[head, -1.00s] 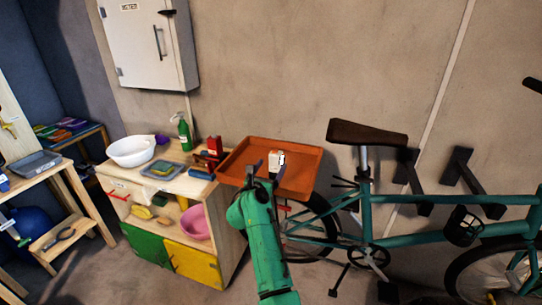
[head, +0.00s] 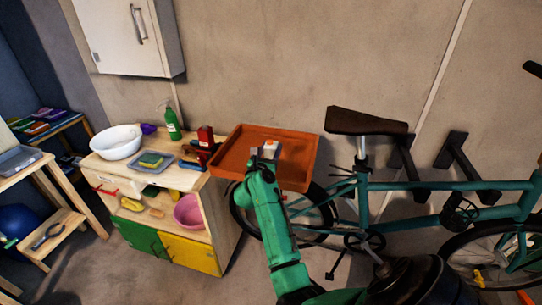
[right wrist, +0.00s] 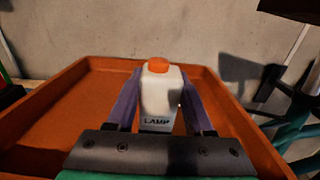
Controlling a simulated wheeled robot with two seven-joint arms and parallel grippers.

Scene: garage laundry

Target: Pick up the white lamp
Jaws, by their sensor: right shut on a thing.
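The white lamp (right wrist: 160,95) is a small upright white bottle shape with an orange cap and the word LAMP on its front. In the head view the lamp (head: 270,149) is small and partly hidden by my gripper, inside the orange tray (head: 306,165). My right gripper (right wrist: 160,100) is shut on it, one purple finger on each side. In the head view my green right arm reaches up to the tray, with the right gripper (head: 262,158) over its front edge. Whether the lamp touches the tray floor is hidden. My left gripper is not in view.
A wooden cabinet (head: 210,210) left of the tray bears a white bowl (head: 117,141), a green bottle (head: 173,124) and a red item (head: 205,136). A teal bicycle (head: 420,186) stands at right. The wall is close behind the tray.

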